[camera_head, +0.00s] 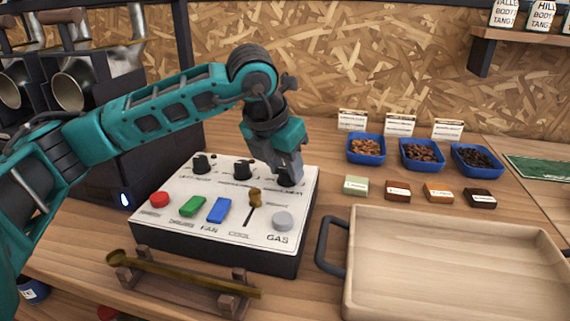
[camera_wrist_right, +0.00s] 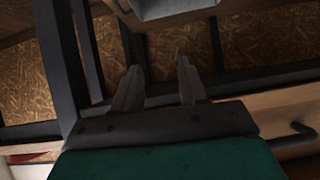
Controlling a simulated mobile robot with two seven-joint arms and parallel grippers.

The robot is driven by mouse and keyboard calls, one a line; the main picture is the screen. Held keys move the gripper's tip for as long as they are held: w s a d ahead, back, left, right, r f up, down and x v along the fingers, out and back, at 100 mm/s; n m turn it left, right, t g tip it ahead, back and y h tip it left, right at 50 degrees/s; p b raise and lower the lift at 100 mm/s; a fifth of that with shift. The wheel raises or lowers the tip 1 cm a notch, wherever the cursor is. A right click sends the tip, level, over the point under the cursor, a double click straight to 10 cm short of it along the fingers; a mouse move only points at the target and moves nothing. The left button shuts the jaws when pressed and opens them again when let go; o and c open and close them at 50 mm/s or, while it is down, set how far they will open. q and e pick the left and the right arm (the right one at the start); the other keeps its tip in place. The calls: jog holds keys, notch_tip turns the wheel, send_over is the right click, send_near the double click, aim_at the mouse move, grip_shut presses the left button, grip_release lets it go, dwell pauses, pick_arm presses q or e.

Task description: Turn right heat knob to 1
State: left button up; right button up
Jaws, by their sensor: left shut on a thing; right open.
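The control panel (camera_head: 172,228) is a white-topped box in the middle of the head view. Three black knobs stand along its back row: a left knob (camera_head: 201,164), a middle knob (camera_head: 242,169) and the right heat knob (camera_head: 287,181). My left gripper (camera_head: 287,172) comes down from above and is shut on the right heat knob, covering most of it. The knob's pointer and scale marks are hidden. My right gripper (camera_wrist_right: 160,92) shows only in the right wrist view, open, with nothing between its fingers.
A red button (camera_head: 159,199), green and blue switches, a brass lever (camera_head: 254,197) and a grey button (camera_head: 283,221) are on the panel. A wooden tray (camera_head: 450,220) stands to the right. A brass scoop (camera_head: 190,277) lies in front. Blue bean bowls (camera_head: 366,160) stand behind the tray.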

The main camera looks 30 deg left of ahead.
pick_arm(q)
jog(key=c, duration=0.4)
jog(key=shift+o, duration=0.2)
jog(key=shift+m, duration=0.4)
jog(key=shift+m+h, duration=0.3)
jog(key=shift+a+m+h, duration=0.1)
jog(key=shift+m+h, duration=0.3)
jog(key=shift+m, duration=0.8)
jog(key=m, duration=0.1)
jog(key=m+h, duration=0.1)
jog(key=shift+w+a+r+m+g+p, duration=0.1)
jog(key=shift+r+m+g+p, duration=0.05)
jog(key=shift+m+g+p, duration=0.2)
jog(key=shift+m+g+h+p, duration=0.3)
jog(key=shift+m+g+p, duration=0.2)
jog(key=shift+m, duration=0.75)
jog(key=shift+w+m+g+h+p, duration=0.1)
jog(key=shift+m+g+h+p, duration=0.3)
jog(key=shift+m, duration=1)
